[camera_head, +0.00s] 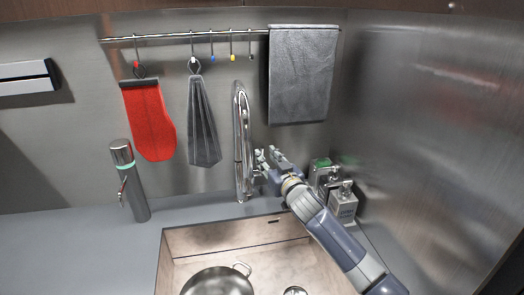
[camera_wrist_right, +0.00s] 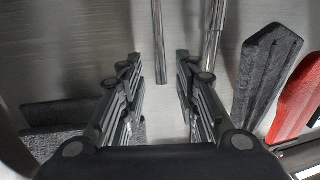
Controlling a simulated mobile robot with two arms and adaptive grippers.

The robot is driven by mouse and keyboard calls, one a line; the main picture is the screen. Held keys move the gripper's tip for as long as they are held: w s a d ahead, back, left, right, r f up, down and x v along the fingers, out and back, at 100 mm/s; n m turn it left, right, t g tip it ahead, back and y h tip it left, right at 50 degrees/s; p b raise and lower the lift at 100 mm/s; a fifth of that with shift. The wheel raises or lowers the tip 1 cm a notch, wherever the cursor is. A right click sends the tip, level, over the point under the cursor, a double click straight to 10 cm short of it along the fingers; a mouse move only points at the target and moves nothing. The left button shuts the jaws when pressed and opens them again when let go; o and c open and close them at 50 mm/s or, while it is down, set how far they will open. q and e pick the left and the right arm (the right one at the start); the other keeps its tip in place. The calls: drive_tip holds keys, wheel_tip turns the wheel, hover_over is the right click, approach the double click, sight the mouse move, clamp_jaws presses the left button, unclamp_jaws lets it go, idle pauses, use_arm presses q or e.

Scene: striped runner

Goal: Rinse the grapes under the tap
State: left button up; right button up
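The chrome tap (camera_head: 241,140) stands behind the sink, with a tall curved neck. My right gripper (camera_head: 265,158) is just right of the tap, near its lower part. In the right wrist view my gripper (camera_wrist_right: 155,62) is open, its two fingers spread with nothing held between them. The tap's pipes (camera_wrist_right: 159,45) show past the fingertips there; I cannot tell whether they touch. No running water is visible. No grapes show in either view. A steel pot (camera_head: 218,283) is in the sink (camera_head: 190,240), cut off by the lower picture edge. My left gripper is not in view.
A steel flask-like dispenser (camera_head: 128,180) stands left of the sink. Soap bottles (camera_head: 343,203) stand at the right, behind my right arm. A red mitt (camera_head: 148,118), a grey cloth (camera_head: 203,122) and a grey towel (camera_head: 302,75) hang from a rail. A steel wall closes the right side.

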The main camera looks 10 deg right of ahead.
sight(263, 153)
drive_tip(key=shift+w+a, duration=0.25)
drive_tip(key=shift+w, duration=0.8)
drive_tip(key=shift+w+a, duration=0.2)
drive_tip(key=shift+w, duration=0.85)
clamp_jaws()
